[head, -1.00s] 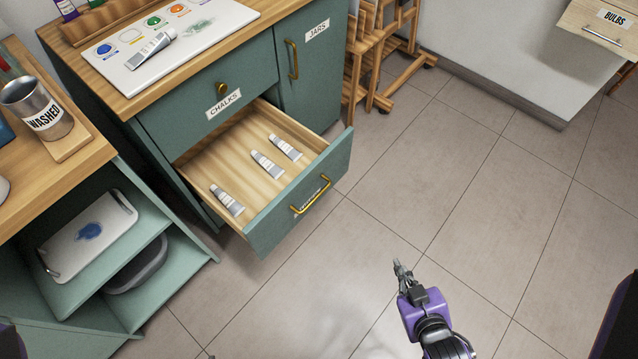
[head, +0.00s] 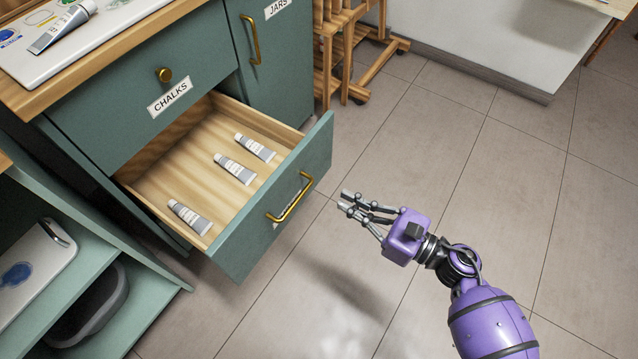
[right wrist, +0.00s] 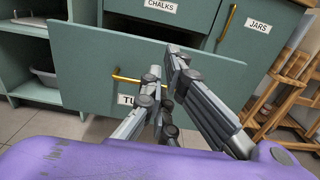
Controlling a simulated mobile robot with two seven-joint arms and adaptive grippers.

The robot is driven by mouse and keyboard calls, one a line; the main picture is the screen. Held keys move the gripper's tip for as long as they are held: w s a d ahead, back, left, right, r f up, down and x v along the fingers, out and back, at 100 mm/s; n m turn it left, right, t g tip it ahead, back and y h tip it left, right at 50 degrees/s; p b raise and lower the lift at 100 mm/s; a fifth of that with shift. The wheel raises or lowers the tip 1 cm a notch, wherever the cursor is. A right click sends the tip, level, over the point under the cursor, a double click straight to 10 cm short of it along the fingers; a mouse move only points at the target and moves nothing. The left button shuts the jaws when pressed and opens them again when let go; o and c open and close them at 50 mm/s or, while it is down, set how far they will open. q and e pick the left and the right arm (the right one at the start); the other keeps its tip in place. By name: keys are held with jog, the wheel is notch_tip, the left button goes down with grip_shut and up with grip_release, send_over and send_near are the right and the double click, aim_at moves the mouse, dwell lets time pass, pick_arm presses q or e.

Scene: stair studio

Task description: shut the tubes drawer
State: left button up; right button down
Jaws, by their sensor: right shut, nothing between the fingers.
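The tubes drawer (head: 262,240) is pulled well out of the green cabinet, below the drawer labelled CHALKS. Several paint tubes would overstate it: three grey and white tubes (head: 235,168) lie on its wooden floor. Its brass handle (head: 290,197) is on the front panel; the label by it is mostly hidden. In the right wrist view the drawer front (right wrist: 85,75) and part of its label, "TU", show behind my fingers. My right gripper (head: 345,203) is shut and empty, in front of the drawer's handle side and apart from it in the head view. My left gripper is not in view.
The CHALKS drawer (head: 130,85) and the JARS door (head: 262,60) are shut. A green shelf unit (head: 130,310) stands at the left, with a grey bin (head: 95,310). A wooden easel (head: 335,50) stands behind. The tiled floor at right is clear.

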aim_at(285, 170)
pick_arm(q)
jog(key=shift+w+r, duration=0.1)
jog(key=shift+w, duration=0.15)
pick_arm(e)
jog(key=x, duration=1.3)
jog(key=shift+w+a, duration=0.2)
jog(key=shift+a, duration=0.05)
jog(key=shift+w+a, duration=0.25)
jog(key=shift+a, duration=0.1)
pick_arm(q)
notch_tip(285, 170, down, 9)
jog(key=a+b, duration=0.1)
jog(key=b, duration=0.7)
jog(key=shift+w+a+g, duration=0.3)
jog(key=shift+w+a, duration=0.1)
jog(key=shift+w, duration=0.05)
pick_arm(e)
jog(key=x, duration=2.7)
jog(key=shift+a, duration=0.2)
jog(key=shift+w, duration=0.15)
